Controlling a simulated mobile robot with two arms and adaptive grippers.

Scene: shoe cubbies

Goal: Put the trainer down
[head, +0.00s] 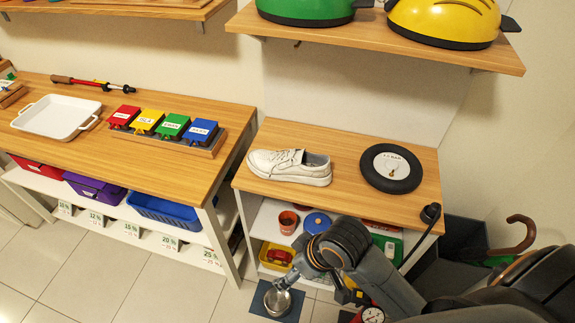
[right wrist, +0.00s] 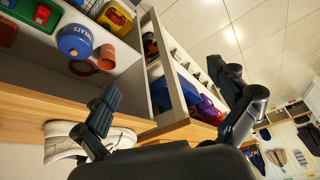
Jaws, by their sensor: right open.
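The white trainer (head: 288,166) rests upright on the wooden top of the right-hand table (head: 330,140), toe to the left. In the right wrist view, the trainer (right wrist: 65,142) shows at the lower left, partly hidden behind one finger. My right gripper (right wrist: 168,80) is open, with nothing between its fingers. In the head view it is in front of that table's front edge, apart from the trainer, and its fingers are hard to make out. My left gripper is not in view.
A black round object with a white face (head: 391,168) lies right of the trainer. Below are a blue lidded pot (head: 317,222) and an orange cup (head: 288,222). A metal bowl (head: 278,300) is near the floor. A shelf (head: 400,45) overhangs the table. Bare tabletop lies around the trainer.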

